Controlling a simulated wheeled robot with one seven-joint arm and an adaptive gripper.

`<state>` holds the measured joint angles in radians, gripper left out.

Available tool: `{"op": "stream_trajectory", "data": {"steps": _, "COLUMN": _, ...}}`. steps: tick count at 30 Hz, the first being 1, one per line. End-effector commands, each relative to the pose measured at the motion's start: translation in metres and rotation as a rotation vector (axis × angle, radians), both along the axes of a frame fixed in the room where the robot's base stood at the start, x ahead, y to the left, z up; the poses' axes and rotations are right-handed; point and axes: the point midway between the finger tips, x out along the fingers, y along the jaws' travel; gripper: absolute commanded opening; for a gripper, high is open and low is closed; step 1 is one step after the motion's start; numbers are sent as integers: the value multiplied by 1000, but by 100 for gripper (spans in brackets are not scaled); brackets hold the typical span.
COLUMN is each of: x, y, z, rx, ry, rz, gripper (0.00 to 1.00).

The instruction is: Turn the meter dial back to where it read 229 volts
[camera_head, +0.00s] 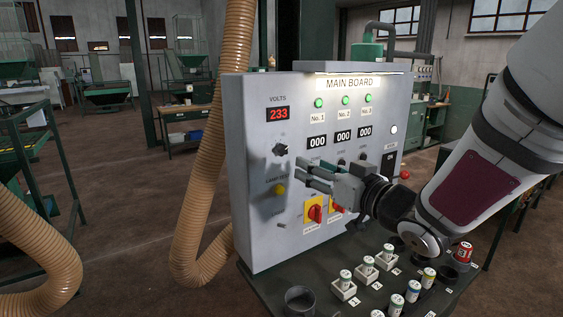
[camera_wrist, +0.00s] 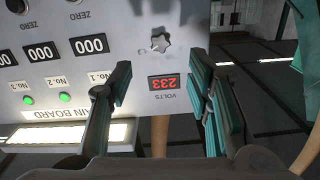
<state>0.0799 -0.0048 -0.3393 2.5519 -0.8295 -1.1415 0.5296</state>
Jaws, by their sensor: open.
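The grey panel marked MAIN BOARD (camera_head: 312,150) has a red VOLTS display (camera_head: 278,114) that reads 233. The display also shows upside down in the wrist view (camera_wrist: 167,83). The dark meter dial (camera_head: 280,149) is a small knob below the display. In the wrist view the dial (camera_wrist: 160,42) looks like a pale, lobed knob. My gripper (camera_head: 302,175) is open and empty, close to the panel's front, a little right of and below the dial in the head view. In the wrist view my gripper (camera_wrist: 160,78) has its fingers on either side of the display, apart from the dial.
A yellow lamp-test button (camera_head: 279,190) and red rotary switches (camera_head: 315,213) lie below the dial. Three counters and green lamps (camera_head: 343,101) are to the right. Several small labelled bottles (camera_head: 396,305) stand on the shelf below. A tan hose (camera_head: 205,170) hangs left of the panel.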

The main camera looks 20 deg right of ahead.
Motion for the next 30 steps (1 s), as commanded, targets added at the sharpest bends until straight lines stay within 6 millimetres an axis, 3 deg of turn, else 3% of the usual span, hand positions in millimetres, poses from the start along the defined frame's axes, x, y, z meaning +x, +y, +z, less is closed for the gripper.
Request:
{"op": "stream_trajectory", "data": {"steps": 3, "x": 4, "y": 1, "z": -4, "rx": -1, "ry": -4, "rz": -1, "gripper": 46}}
{"op": "stream_trajectory", "data": {"steps": 10, "x": 34, "y": 12, "z": -4, "rx": -2, "ry": -2, "rz": 1, "gripper": 46}}
{"op": "stream_trajectory", "data": {"steps": 21, "x": 92, "y": 31, "z": -1, "rx": 0, "ry": 0, "rz": -1, "gripper": 46}}
{"op": "stream_trajectory", "data": {"steps": 30, "x": 106, "y": 35, "z": -1, "rx": 0, "ry": -1, "rz": -2, "gripper": 46}}
